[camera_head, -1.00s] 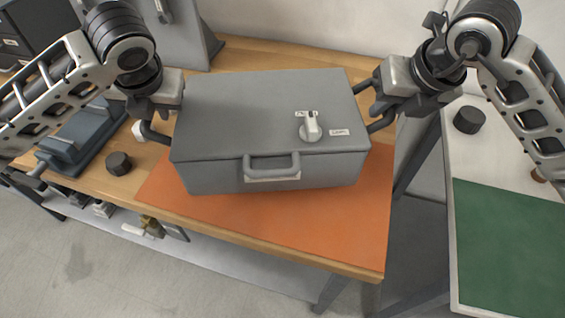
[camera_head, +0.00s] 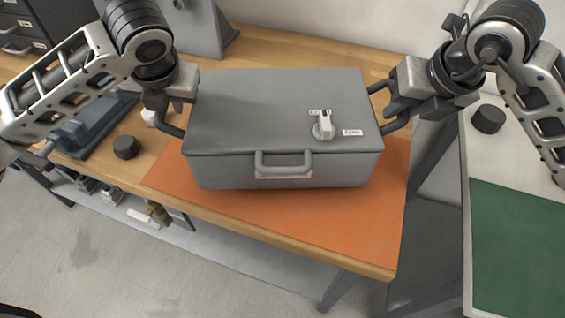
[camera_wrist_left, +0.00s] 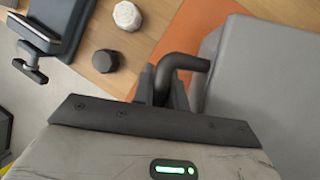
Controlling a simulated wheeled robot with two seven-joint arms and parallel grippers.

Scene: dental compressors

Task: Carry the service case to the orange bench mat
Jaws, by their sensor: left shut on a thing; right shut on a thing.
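The grey service case (camera_head: 270,115) is over the orange bench mat (camera_head: 330,225) on the wooden bench. It covers the back of the mat. I cannot tell whether its underside touches the mat. A white latch knob and a small label are on its lid, and a front handle faces me. My left gripper (camera_head: 172,122) is shut on the case's left side handle, which shows as a dark bent bar in the left wrist view (camera_wrist_left: 180,65). My right gripper (camera_head: 388,105) is shut on the right side handle. The case looks about level.
A dark round knob (camera_head: 126,147) and a blue-grey vise-like tool (camera_head: 85,130) are on the bench to the left. A white piece (camera_wrist_left: 127,15) lies beside them. A green mat (camera_head: 520,245) and a dark cap (camera_head: 488,119) are on the right-hand table, across a gap.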

